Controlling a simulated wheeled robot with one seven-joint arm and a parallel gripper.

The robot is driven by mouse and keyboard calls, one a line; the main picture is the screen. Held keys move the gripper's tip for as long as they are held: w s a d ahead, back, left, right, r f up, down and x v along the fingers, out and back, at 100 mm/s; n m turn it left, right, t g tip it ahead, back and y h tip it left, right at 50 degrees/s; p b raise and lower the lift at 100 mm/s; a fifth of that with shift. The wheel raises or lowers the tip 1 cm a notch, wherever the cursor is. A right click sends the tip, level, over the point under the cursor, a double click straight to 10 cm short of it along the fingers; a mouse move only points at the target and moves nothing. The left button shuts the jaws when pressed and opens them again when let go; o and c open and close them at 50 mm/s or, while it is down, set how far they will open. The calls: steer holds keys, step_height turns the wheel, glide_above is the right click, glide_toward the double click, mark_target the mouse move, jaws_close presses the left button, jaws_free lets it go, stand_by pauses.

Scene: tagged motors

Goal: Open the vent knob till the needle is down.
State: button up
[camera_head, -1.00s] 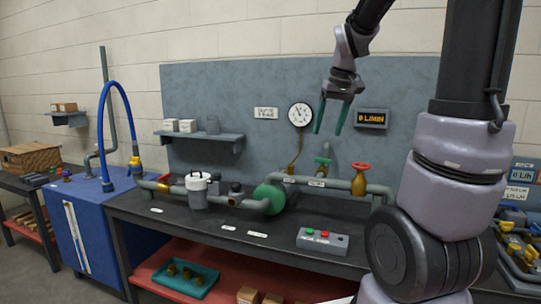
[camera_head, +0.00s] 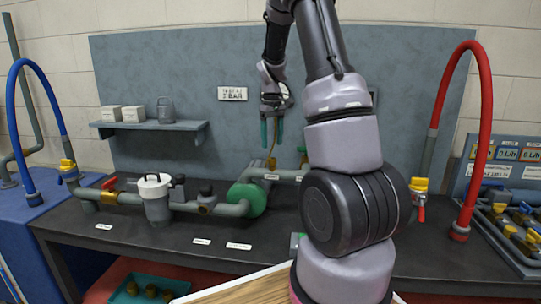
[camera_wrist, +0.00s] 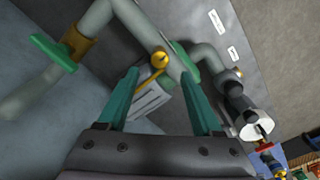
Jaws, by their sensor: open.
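My gripper (camera_head: 271,132) is open and empty, fingers pointing down, in front of the back panel above the pipe line. In the wrist view its two teal fingers (camera_wrist: 158,92) are spread. A white-lidded canister (camera_head: 155,186) stands in the pipe line, left of and below my gripper, with a small dark part on top. I cannot tell for sure which part is the vent knob. The canister's white lid (camera_wrist: 254,131) also shows at the wrist view's lower right, clear of the fingers. The gauge face and its needle are hidden now, behind my arm.
A green round pump (camera_head: 248,199) and grey pipes lie below my gripper. A red-handled valve (camera_head: 108,184) is at the left. A shelf (camera_head: 155,127) holds small boxes. A blue hose (camera_head: 45,95) and a red hose (camera_head: 487,130) arch at either side. The dark bench front is mostly clear.

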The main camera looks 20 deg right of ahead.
mark_target(273, 162)
step_height(273, 162, down, 6)
steer(key=shift+s+r, duration=0.1)
jaws_close()
